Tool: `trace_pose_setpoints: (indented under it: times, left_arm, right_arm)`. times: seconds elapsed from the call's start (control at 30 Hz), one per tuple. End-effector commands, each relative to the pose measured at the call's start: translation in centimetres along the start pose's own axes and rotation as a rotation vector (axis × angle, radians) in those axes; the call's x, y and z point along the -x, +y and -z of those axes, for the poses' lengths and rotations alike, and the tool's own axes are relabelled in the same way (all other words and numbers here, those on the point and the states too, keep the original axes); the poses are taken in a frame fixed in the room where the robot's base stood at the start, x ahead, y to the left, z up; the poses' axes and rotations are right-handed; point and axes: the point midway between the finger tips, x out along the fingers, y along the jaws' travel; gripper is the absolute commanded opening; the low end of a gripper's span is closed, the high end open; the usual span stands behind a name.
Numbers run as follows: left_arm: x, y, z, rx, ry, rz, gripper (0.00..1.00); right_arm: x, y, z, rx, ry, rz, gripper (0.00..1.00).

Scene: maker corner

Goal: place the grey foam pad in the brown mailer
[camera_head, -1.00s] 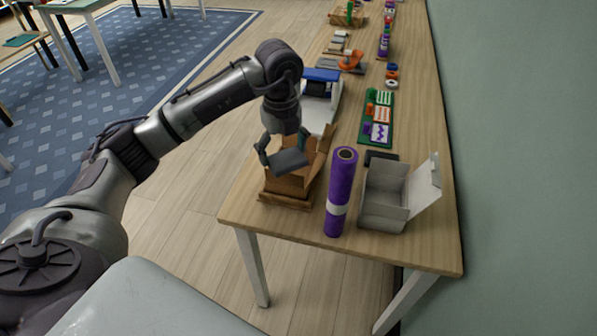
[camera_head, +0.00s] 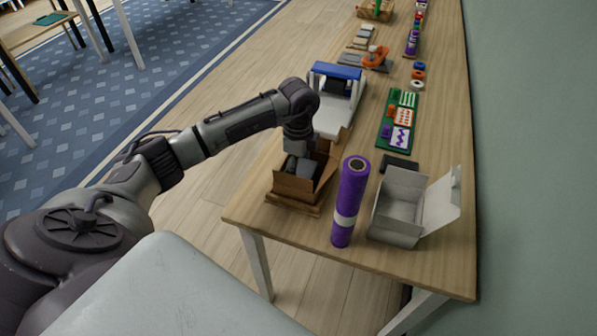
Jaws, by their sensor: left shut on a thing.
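The brown mailer (camera_head: 293,187) is an open cardboard box on the near left part of the wooden table, with its flaps up. My left gripper (camera_head: 299,164) reaches down into it from above. It is shut on the grey foam pad (camera_head: 306,168), of which only a small dark grey part shows inside the box. The box's front wall hides the fingertips and the rest of the pad, so I cannot tell whether the pad touches the bottom. My right gripper is not in view.
A purple roll (camera_head: 349,203) stands upright just right of the mailer. An open grey-white box (camera_head: 396,211) stands right of the roll. A white and blue machine (camera_head: 338,97) is behind the mailer. A green board (camera_head: 400,119) with colored pieces lies farther back.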

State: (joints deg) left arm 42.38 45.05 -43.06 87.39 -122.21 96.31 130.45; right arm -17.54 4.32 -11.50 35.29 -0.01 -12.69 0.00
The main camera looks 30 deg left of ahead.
Motion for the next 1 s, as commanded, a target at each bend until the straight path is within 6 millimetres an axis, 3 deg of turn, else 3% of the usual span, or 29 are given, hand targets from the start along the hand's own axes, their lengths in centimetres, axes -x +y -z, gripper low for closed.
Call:
trace_pose_setpoints:
  times: [0.17, 0.53, 0.57, 0.6, 1.0]
  left_arm:
    - [-2.5, 0.1, 0.0, -0.001, 0.0, -0.003, 0.7]
    - [-3.0, 0.1, 0.0, -0.002, 0.0, -0.002, 0.7]
    - [-3.0, 0.0, 0.0, -0.002, 0.0, -0.001, 0.9]
    - [-2.9, 0.0, 0.0, -0.002, 0.0, -0.001, 0.96]
    - [-2.4, 0.0, 0.0, -0.001, 0.0, 0.0, 0.97]
  right_arm:
    - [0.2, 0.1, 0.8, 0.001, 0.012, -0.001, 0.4]
    - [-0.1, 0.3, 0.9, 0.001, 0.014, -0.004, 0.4]
    - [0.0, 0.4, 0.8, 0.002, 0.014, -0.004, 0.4]
    - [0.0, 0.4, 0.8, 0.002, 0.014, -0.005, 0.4]
    - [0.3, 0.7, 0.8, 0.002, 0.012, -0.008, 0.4]
